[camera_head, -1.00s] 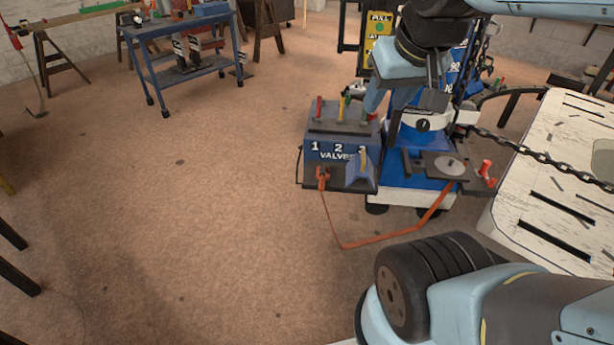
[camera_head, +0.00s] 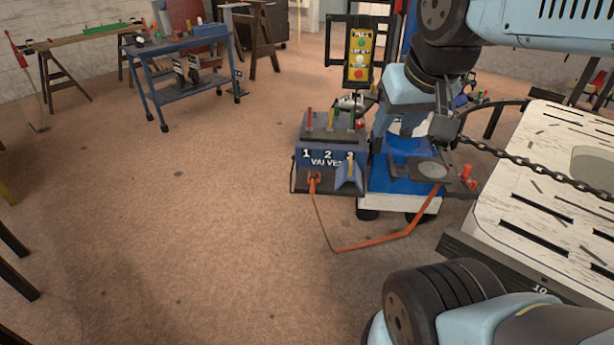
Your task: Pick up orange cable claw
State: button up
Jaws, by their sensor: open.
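An orange claw-like end (camera_head: 314,182) sits at the lower front left of the blue valve box (camera_head: 322,170), which is marked "1 2 VALVES". An orange cable (camera_head: 372,243) runs from it, sags low over the floor and rises right to the blue and white unit (camera_head: 405,190). My gripper (camera_head: 428,128) is at the end of my light blue arm, in front of that unit, up and right of the claw. It is open and apart from the claw. Its fingers are hard to make out against the unit.
A white slotted bench top (camera_head: 540,195) fills the right side, with a dark chain (camera_head: 530,162) hanging across it. A blue trolley (camera_head: 185,80) stands at the back left. The floor left of the valve box is clear.

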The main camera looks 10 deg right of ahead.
aim_at(312, 179)
jog(key=z, duration=0.1)
jog(key=i, duration=0.9)
jog(key=u, duration=0.1)
